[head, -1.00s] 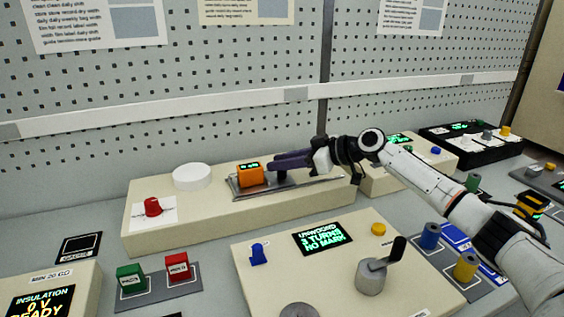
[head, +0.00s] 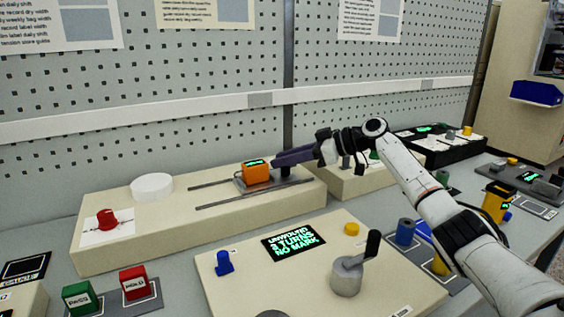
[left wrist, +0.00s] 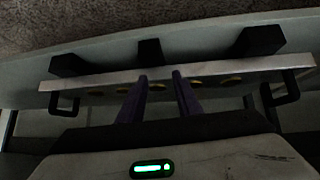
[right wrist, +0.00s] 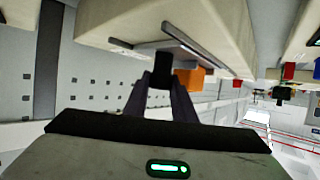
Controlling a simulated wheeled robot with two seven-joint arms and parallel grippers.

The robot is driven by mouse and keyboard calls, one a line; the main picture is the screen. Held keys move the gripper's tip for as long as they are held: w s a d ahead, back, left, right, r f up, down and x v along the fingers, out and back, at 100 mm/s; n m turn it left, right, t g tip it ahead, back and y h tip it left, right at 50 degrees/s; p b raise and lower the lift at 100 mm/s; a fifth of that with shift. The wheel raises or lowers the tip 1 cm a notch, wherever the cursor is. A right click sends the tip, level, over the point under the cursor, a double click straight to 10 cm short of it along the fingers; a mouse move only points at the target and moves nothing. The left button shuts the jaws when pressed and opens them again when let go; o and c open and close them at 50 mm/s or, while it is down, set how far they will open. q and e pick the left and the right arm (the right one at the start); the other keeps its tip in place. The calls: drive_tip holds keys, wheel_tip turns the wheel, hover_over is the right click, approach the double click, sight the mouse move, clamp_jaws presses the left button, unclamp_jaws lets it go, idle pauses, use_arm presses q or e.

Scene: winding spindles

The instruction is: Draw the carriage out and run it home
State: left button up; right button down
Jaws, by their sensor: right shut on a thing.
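The carriage, a grey plate (head: 240,183) bearing an orange box (head: 256,173) with a green display, sits on two thin rails (head: 235,196) on a long beige block. Bare rail shows to its left. My right gripper (head: 277,160) reaches in from the right, beside the orange box. In the right wrist view its fingers are shut on the carriage's black handle (right wrist: 163,66), with the orange box (right wrist: 190,77) just beyond. My left gripper (left wrist: 160,75) shows only in the left wrist view, fingers apart and empty, before a pale board (left wrist: 215,78) with dark side handles.
A white disc (head: 152,187) and a red knob (head: 107,219) stand left of the rails. In front, a beige console has a display reading "unwound 3 turns no mark" (head: 293,242), a blue knob (head: 224,262) and a crank (head: 348,275). Green (head: 78,297) and red (head: 135,281) blocks stand front left.

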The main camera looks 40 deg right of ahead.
drive_tip(key=c, duration=1.7)
unclamp_jaws()
drive_tip(key=shift+c, duration=0.2)
drive_tip(key=shift+s+d, duration=0.1)
drive_tip(key=b+v, duration=0.1)
drive_tip(key=v, duration=0.8)
drive_tip(key=shift+s+d, duration=0.1)
drive_tip(key=shift+d, duration=0.05)
drive_tip(key=shift+s+d+r, duration=0.2)
drive_tip(key=shift+s, duration=0.15)
